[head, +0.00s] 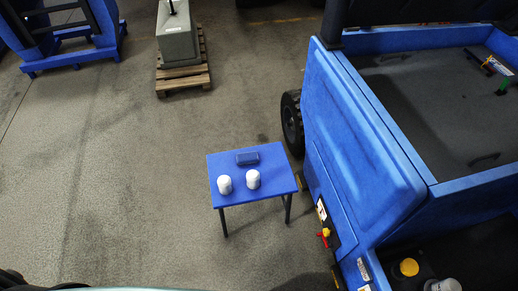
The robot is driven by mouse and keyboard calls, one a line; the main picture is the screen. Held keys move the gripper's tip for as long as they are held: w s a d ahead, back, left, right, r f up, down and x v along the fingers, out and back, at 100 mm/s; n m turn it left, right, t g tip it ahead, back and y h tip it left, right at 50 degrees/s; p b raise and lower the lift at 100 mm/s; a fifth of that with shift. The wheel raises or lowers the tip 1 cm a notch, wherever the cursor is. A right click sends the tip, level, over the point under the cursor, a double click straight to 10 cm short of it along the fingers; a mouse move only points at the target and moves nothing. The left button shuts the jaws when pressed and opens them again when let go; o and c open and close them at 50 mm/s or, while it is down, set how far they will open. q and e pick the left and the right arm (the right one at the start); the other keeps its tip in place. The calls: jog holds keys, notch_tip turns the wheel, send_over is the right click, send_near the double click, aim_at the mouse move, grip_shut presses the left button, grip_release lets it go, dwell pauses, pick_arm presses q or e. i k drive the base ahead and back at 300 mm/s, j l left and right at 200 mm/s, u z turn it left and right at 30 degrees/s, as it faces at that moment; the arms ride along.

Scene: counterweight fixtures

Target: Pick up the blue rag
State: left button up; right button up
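A small dark blue item (247,158), which looks like the blue rag, lies near the back edge of the small blue table (272,195). It looks flat and folded, with a paler blue edge, but it is too small to tell its material. Neither of my grippers is in view.
Two white rounded objects (253,179) stand in front of the dark blue item on the table. A large blue vehicle (362,140) with a black wheel (292,122) stands close on the right. A grey block (178,35) sits on a wooden pallet (184,77) behind. Floor left of the table is clear.

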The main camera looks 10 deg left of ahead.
aim_at(243, 159)
jog(key=u, duration=0.35)
jog(key=z, duration=3.5)
jog(key=u, duration=3.4)
jog(key=i+j+z, duration=0.15)
jog(key=j+z, duration=0.2)
jog(key=i+j+z, duration=0.1)
jog(key=j+z, duration=0.55)
